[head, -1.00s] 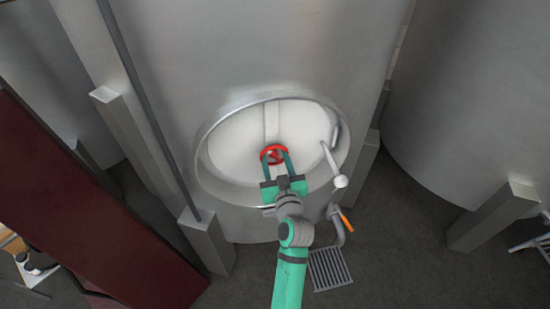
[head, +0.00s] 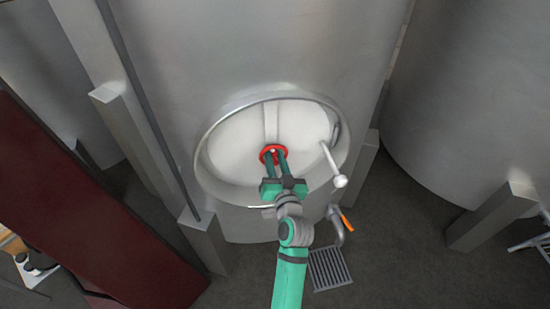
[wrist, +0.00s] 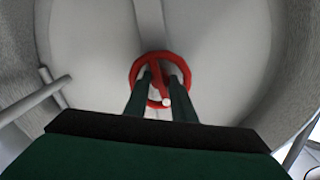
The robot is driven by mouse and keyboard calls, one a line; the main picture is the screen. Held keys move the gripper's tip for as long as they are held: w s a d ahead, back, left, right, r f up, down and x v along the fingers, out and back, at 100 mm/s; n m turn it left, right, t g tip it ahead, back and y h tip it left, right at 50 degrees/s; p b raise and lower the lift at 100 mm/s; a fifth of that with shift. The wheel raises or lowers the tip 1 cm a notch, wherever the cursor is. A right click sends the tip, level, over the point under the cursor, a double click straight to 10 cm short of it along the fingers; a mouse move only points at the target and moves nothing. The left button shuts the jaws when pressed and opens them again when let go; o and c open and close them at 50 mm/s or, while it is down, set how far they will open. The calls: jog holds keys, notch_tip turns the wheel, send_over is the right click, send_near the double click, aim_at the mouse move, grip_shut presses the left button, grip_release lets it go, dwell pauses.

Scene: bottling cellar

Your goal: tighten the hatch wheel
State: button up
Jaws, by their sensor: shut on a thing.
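The red hatch wheel (head: 265,152) sits at the middle of the round pale hatch door (head: 235,150) on the steel tank. In the wrist view, the wheel (wrist: 155,57) shows its ring, a red spoke and a small white knob near its lower edge. My gripper (head: 276,156) reaches up to the wheel from below. Its two dark green fingers are close together inside the ring. In the wrist view, my gripper (wrist: 162,82) is shut on the wheel's spoke, one finger on each side. The fingertips partly hide the wheel. The door lies within its metal rim (head: 205,135).
A pale rod with a round end (head: 334,165) sticks out at the door's right. Below it are a pipe with an orange handle (head: 346,220) and a floor grate (head: 330,269). A dark red panel (head: 90,210) stands at left. Steel legs (head: 205,243) flank the hatch.

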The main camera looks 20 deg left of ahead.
jog(key=m, duration=0.5)
jog(key=shift+m, duration=0.3)
jog(key=m, duration=0.4)
jog(key=shift+d, duration=0.15)
jog(key=m, duration=1)
jog(key=shift+w+d+f, duration=0.1)
jog(key=o, duration=1.1)
jog(key=shift+c, duration=0.2)
